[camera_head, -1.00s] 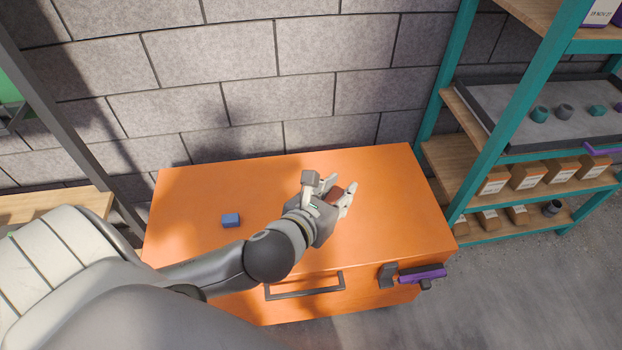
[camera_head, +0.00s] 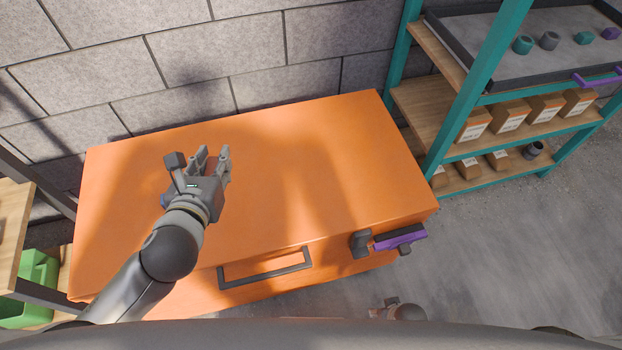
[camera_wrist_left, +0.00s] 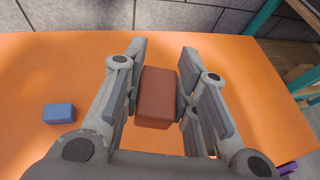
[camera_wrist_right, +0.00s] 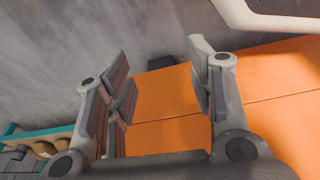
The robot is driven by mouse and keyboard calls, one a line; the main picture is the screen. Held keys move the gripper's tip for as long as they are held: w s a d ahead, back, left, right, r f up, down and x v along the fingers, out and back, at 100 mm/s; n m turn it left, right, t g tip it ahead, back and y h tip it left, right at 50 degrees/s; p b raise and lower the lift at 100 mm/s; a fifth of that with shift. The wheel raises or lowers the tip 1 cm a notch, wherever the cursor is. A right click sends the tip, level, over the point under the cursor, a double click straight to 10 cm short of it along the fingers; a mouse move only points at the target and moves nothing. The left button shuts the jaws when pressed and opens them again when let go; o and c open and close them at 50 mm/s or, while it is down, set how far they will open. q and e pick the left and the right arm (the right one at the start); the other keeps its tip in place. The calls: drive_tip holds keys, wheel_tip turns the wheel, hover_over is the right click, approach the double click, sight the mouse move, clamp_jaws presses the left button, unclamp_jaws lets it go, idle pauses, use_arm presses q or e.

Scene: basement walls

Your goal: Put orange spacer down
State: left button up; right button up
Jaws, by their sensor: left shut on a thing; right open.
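The orange spacer (camera_wrist_left: 157,97), a reddish-brown block, is between the fingers of my left gripper (camera_wrist_left: 160,85) in the left wrist view. The gripper is shut on it. I cannot tell whether the spacer touches the chest. My right gripper (camera_wrist_right: 160,75) is open and empty in the right wrist view, facing the chest's orange side (camera_wrist_right: 185,95).
A blue block (camera_wrist_left: 59,113) lies on the chest left of my left gripper. The chest's middle and right are clear. A teal shelf (camera_head: 480,85) with boxes and a grey tray (camera_head: 462,45) stands at right. A purple-handled part (camera_head: 399,237) projects from the chest front.

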use_arm(q)
wheel_tip(320, 180, down, 9)
drive_tip(key=b, duration=0.8)
drive_tip(key=shift+f, duration=0.2)
drive_tip(key=shift+w+a+r+m+h, duration=0.15)
drive_tip(key=shift+a+m+h, duration=0.15)
drive_tip(key=shift+m+h, duration=0.15)
drive_tip(key=a+r+m+g+h, duration=0.1)
drive_tip(key=m+h, duration=0.1)
drive_tip(key=a+r+m+g+h, duration=0.1)
drive_tip(key=m+h, duration=0.2)
drive_tip(key=a+r+m+g+h, duration=0.1)
drive_tip(key=m+h, duration=0.2)
drive_tip(key=shift+w+a+r+g+h, duration=0.2)
drive_tip(key=shift+a+r+g+h, duration=0.05)
drive_tip(key=shift+g, duration=0.15)
use_arm(e)
drive_tip(key=w+r+t, duration=0.1)
drive_tip(key=w+r, duration=0.4)
drive_tip(key=r, duration=0.5)
drive_tip(key=shift+a, duration=0.25)
